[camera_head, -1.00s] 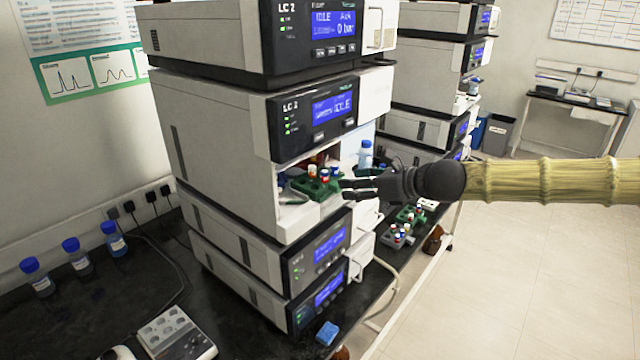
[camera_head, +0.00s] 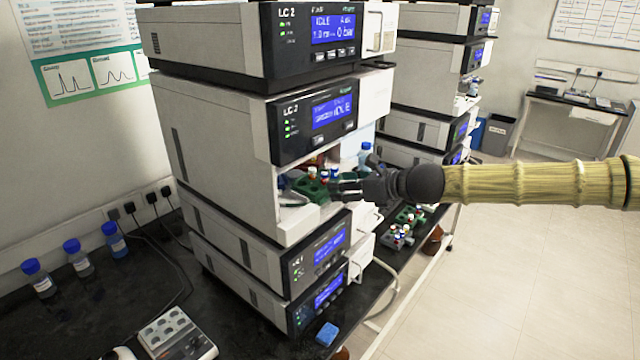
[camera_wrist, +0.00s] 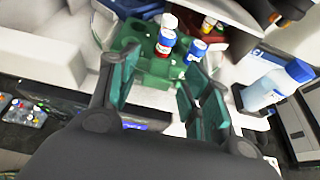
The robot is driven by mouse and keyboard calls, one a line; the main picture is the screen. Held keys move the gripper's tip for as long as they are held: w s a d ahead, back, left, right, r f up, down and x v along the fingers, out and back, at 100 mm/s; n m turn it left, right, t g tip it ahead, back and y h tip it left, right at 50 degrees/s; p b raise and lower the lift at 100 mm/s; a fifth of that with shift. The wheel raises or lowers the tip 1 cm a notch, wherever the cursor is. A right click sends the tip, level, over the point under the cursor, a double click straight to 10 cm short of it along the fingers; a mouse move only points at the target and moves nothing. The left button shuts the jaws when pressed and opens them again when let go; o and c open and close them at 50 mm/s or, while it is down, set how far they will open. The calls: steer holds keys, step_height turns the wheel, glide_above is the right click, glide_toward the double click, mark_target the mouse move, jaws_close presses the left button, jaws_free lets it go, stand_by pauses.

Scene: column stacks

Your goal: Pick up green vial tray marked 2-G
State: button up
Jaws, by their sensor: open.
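My gripper (camera_head: 336,190) is open at the tray's right-hand end in the head view. In the wrist view my gripper (camera_wrist: 163,88) has its two fingers spread to either side of the tray's near end, with nothing held. Whether the fingers touch the tray is unclear.
Another green tray (camera_head: 410,216) and a grey vial tray (camera_head: 398,237) stand on the bench below, right of the stack. A blue-capped bottle (camera_head: 366,153) stands behind my gripper, close to the right finger in the wrist view (camera_wrist: 276,85). The bay walls are close.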

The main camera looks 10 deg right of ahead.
steer(key=shift+x, duration=0.8)
steer(key=c, duration=0.9)
steer(key=shift+c, duration=0.5)
steer(key=shift+r, duration=0.1)
